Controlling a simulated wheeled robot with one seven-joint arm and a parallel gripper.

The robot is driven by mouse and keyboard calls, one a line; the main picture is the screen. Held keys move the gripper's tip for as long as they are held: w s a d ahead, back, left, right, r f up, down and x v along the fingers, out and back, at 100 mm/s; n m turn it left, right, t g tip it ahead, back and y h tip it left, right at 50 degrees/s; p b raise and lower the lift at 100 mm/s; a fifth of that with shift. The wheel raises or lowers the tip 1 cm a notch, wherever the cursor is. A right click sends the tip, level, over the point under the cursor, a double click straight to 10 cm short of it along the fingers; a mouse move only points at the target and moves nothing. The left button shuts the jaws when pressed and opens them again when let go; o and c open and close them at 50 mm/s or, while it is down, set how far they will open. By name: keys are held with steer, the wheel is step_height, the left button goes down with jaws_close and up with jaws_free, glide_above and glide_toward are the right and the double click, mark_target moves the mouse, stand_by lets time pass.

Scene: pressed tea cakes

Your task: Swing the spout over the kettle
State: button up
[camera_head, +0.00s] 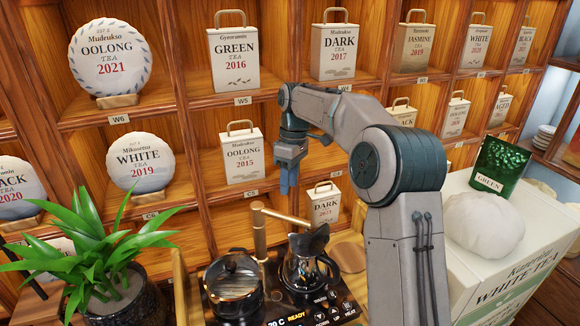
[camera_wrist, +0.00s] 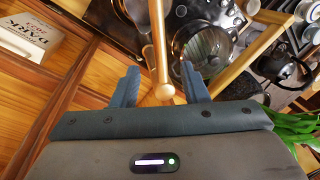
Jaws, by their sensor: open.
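The wooden spout (camera_head: 259,230) rises as a post behind two vessels, and its arm reaches right in the head view. In the wrist view a wooden rod with a round end (camera_wrist: 160,50) lies between my fingertips. It looks like part of the spout; contact cannot be told. A glass jug with a black handle (camera_head: 303,264) stands to the right, nearer under the spout's arm. My gripper (camera_head: 287,183) is open, pointing down above the spout; its fingers (camera_wrist: 160,85) hold nothing.
The black control panel (camera_head: 322,314) reads READY. A potted plant (camera_head: 90,255) stands left. Shelves of tea tins and round cakes stand behind. A small DARK tin (camera_head: 323,205) is close behind the spout. A white box (camera_head: 480,265) with a wrapped cake (camera_head: 484,224) and green pouch (camera_head: 500,165) stands right.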

steer(key=r, duration=0.3)
steer(key=w+r, duration=0.1)
steer(key=r, duration=0.1)
steer(key=shift+d, duration=0.2)
steer(key=shift+s, duration=0.1)
steer(key=s+d+r+m+t+h, duration=0.1)
steer(key=s+d+m+t, duration=0.15)
steer(key=s, duration=0.65)
steer(key=s+d+r+m+t, duration=0.1)
steer(key=s+d+m, duration=0.3)
steer(key=s, duration=0.4)
steer(key=s+d+f+m+t, duration=0.1)
steer(key=s+d+f+m, duration=0.1)
steer(key=s, duration=0.5)
steer(key=s+d+f+m+t, duration=0.1)
steer(key=s+d+f+m, duration=0.2)
steer(key=s, duration=0.5)
step_height(320, 180, down, 2)
steer(key=shift+s+f+m, duration=0.1)
steer(key=shift+s+m, duration=0.05)
steer(key=shift+m, duration=0.4)
